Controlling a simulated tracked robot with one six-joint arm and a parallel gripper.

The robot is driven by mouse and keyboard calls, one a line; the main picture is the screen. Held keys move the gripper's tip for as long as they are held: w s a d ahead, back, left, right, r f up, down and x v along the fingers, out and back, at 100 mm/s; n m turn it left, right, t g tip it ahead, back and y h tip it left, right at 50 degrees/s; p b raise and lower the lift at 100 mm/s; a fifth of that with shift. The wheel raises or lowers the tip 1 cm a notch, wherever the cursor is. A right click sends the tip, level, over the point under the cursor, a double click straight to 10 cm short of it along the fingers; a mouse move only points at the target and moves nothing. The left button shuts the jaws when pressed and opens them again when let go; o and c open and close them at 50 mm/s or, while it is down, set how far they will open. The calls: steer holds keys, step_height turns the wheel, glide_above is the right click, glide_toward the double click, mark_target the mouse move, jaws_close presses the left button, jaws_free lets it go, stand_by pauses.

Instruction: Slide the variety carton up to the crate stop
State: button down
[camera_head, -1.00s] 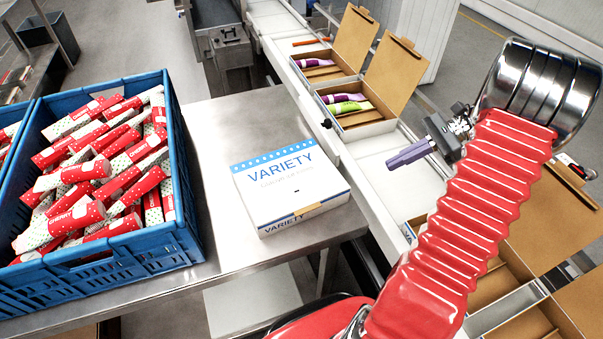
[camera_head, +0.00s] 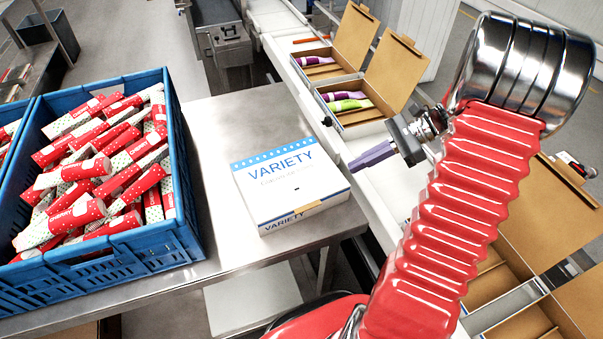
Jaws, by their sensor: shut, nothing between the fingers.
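The variety carton (camera_head: 287,188) is a closed white box with a blue dotted band and blue lettering. It lies flat on the steel table near its front right corner. The blue crate (camera_head: 120,258), full of red and white lolly tubes, stands to its left with a strip of bare table between them. My gripper (camera_head: 352,168) has its purple-grey fingers shut and empty. It is just right of the carton's right side, pointing left. I cannot tell whether it touches the carton. No separate crate stop can be made out.
The steel table (camera_head: 225,118) is clear behind the carton. A white conveyor (camera_head: 372,150) with open cartons (camera_head: 350,112) runs along its right. More open brown cartons (camera_head: 540,225) lie at the right, behind my red arm.

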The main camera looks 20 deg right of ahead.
mark_target(298, 182)
steer(key=w+a, duration=0.1)
steer(key=a, duration=0.3)
steer(key=w+a, duration=0.1)
steer(key=a, duration=0.4)
steer(key=w+a, duration=0.1)
steer(key=a, duration=0.3)
steer(key=shift+w+a, duration=0.4)
steer(key=shift+w+a+f, duration=0.1)
steer(key=shift+a+f, duration=0.2)
steer(key=shift+f, duration=0.6)
steer(key=shift+s+f, duration=0.1)
steer(key=shift+s, duration=0.1)
steer(key=shift+s+d, duration=0.15)
steer(key=shift+d, duration=0.55)
steer(key=shift+r, duration=0.8)
